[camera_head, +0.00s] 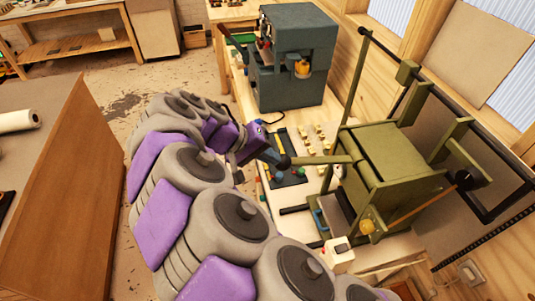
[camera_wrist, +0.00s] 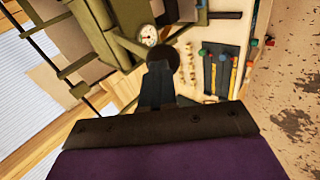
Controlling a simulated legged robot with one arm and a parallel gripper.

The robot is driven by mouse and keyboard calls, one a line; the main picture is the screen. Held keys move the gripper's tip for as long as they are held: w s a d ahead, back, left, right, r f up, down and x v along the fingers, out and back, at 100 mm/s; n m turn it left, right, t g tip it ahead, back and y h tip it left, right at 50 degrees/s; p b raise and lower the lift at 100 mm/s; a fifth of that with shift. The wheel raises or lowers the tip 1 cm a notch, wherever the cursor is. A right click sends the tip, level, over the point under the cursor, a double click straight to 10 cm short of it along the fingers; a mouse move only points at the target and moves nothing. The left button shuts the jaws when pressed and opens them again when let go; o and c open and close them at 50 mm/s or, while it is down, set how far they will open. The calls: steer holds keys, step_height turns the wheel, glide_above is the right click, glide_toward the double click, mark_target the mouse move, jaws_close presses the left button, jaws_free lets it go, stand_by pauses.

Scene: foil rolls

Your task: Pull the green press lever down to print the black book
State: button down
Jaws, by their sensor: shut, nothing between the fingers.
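The green press (camera_head: 385,165) stands on the bench at the right in the head view. Its green lever arm (camera_head: 322,160) sticks out level to the left and ends in a dark round knob (camera_head: 284,161). My gripper (camera_head: 272,155) is at the knob, from the left; I cannot tell whether it touches. In the wrist view the shut, empty fingers (camera_wrist: 157,72) lie in front of the dark knob (camera_wrist: 168,54) and partly hide it. A round white gauge (camera_wrist: 147,35) shows just beyond. I cannot make out the black book.
A blue-grey machine (camera_head: 295,60) stands farther back on the bench. A dark tool mat (camera_head: 287,170) and small yellowish blocks (camera_head: 316,135) lie left of the press. A white box (camera_head: 338,253) is in front. A brown wooden panel (camera_head: 50,200) stands at the left.

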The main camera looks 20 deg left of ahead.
steer(key=shift+s+f, duration=0.2)
steer(key=shift+f, duration=0.35)
stand_by(0.9)
steer(key=p+v, duration=0.2)
steer(key=v, duration=1.1)
steer(key=shift+w+r, duration=0.15)
steer(key=shift+r, duration=0.25)
steer(key=shift+d, duration=0.2)
stand_by(0.9)
